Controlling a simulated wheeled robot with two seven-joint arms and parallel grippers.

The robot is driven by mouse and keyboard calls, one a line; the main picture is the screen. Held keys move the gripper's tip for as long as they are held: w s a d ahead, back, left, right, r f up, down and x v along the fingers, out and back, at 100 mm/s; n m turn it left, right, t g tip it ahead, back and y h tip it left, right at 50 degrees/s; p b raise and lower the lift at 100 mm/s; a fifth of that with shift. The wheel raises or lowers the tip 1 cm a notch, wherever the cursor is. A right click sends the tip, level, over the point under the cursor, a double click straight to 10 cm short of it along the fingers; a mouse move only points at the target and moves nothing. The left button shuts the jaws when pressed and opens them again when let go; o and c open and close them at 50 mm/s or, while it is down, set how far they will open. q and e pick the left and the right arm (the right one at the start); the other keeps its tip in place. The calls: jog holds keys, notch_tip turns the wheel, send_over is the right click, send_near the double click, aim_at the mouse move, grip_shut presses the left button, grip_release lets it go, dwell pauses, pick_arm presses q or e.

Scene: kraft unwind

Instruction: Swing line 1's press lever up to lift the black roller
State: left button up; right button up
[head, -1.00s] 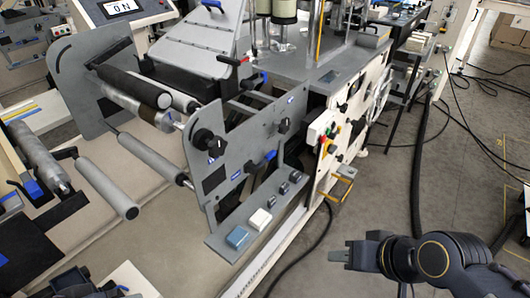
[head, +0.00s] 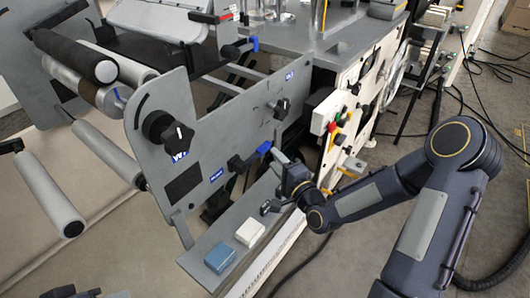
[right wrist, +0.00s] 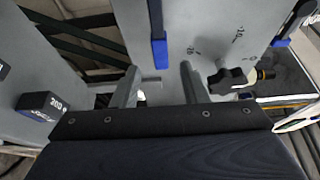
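The black roller (head: 75,53) lies at the upper left in the head view, beside grey rollers on the grey side plate (head: 225,128). A black lever with a blue end (head: 264,147) sits low on this plate; I take it for the press lever. The blue end also shows in the right wrist view (right wrist: 159,54). My right gripper (head: 277,158) is at the plate, close to the blue end. In the right wrist view its two fingers (right wrist: 160,70) are apart, with the blue end ahead between them; I see no grip on it.
Black star knobs (head: 177,136) (head: 282,108) stick out of the plate. A ledge below carries a blue block (head: 219,257) and a white block (head: 250,232). A white panel with coloured buttons (head: 335,125) stands right of the gripper.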

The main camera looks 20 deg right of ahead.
aim_at(266, 150)
jog(key=x, duration=0.6)
jog(key=shift+w+a, duration=0.2)
jog(key=shift+w, duration=0.1)
grip_shut()
